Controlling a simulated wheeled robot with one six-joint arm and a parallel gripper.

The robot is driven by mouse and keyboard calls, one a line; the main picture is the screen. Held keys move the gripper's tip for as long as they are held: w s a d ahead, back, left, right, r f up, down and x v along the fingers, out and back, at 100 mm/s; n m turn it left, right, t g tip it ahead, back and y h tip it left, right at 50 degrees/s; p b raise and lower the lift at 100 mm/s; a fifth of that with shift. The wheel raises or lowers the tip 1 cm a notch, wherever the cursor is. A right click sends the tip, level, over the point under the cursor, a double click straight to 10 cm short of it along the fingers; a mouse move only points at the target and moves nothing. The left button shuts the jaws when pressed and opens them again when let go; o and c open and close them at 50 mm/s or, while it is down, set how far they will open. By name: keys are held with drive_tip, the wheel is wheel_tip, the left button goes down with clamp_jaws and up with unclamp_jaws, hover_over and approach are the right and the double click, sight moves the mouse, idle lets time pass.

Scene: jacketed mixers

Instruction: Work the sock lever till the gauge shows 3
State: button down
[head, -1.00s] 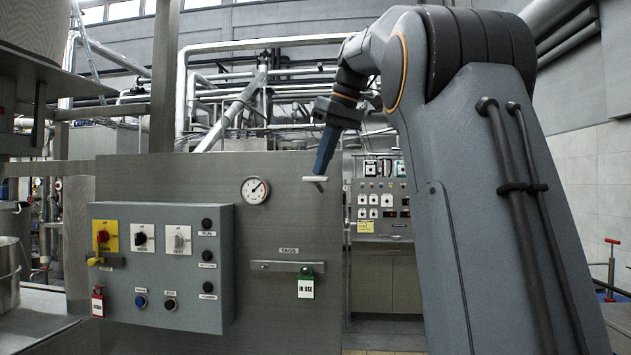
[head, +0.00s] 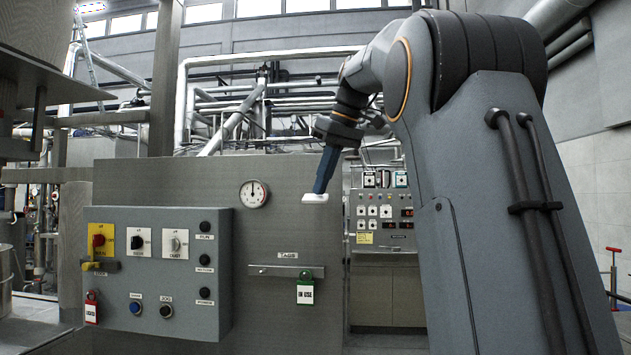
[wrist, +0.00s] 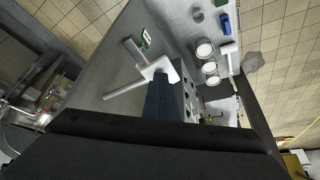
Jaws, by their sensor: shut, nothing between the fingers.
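The round white gauge (head: 254,193) sits on the grey steel panel, its needle pointing roughly straight up; its numbers are too small to read. My gripper (head: 316,198) is shut, pointing down, with pale fingertips, right of the gauge and above the tag rail in the head view. In the wrist view my gripper (wrist: 162,70) shows its pale tips close to two grey bars (wrist: 125,89); I cannot tell whether they touch or whether one is the sock lever. No lever labelled as such is readable in the head view.
A grey control box (head: 155,272) with knobs and buttons projects from the panel at left. A rail with a green "in use" tag (head: 305,290) is below my gripper. A red tag (head: 91,308) hangs at the box's left. A control cabinet (head: 385,240) stands behind.

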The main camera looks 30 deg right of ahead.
drive_tip(key=s, duration=0.1)
drive_tip(key=s+d+r, duration=0.1)
drive_tip(key=s, duration=0.1)
drive_tip(key=shift+d+p, duration=0.1)
drive_tip(key=shift+p, duration=0.25)
drive_tip(key=shift+w, duration=0.1)
drive_tip(key=v, duration=0.7)
drive_tip(key=shift+r, duration=0.35)
idle(0.7)
